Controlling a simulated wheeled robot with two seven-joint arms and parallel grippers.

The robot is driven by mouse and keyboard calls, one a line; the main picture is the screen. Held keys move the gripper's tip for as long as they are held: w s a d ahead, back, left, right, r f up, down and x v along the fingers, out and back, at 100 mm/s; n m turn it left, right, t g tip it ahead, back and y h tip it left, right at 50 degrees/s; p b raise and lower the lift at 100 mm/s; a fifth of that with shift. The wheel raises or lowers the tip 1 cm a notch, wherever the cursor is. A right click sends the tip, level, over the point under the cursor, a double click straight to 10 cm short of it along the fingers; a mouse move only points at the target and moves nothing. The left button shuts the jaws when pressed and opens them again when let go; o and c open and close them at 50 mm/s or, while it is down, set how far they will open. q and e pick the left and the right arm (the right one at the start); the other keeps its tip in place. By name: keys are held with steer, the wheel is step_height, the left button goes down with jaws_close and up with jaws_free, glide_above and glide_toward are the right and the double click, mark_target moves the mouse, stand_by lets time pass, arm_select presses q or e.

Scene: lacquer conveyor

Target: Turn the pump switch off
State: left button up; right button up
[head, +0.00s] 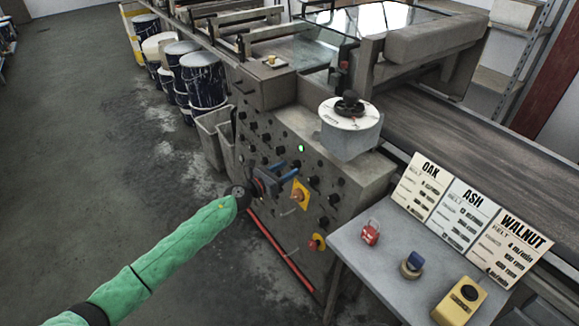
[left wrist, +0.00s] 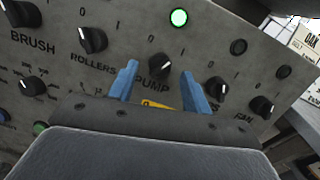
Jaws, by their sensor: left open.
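The pump switch (left wrist: 158,65) is a black rotary knob above the label PUMP on the grey control panel (left wrist: 55,75), with 0 and 1 marks around it. Which mark it points to is hard to tell. A lamp (left wrist: 179,18) glows green above it and also shows in the head view (head: 301,149). My left gripper (head: 288,170) is open in front of the panel. In the left wrist view its blue fingers (left wrist: 160,71) appear on either side of the pump knob; contact is unclear. My right gripper is not in view.
The rollers knob (left wrist: 91,40) and fan knob (left wrist: 262,106) lie on either side. A yellow-backed switch (head: 300,194) sits below the gripper. A side table (head: 385,275) with small devices is at right; open floor is at left.

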arm_select(q)
steer(key=shift+x, duration=0.9)
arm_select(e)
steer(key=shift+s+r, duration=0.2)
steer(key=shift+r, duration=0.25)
arm_select(q)
steer(key=c, duration=1)
steer(key=shift+o, duration=0.2)
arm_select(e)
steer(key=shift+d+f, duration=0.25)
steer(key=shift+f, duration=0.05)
arm_select(q)
steer(key=shift+r, duration=0.1)
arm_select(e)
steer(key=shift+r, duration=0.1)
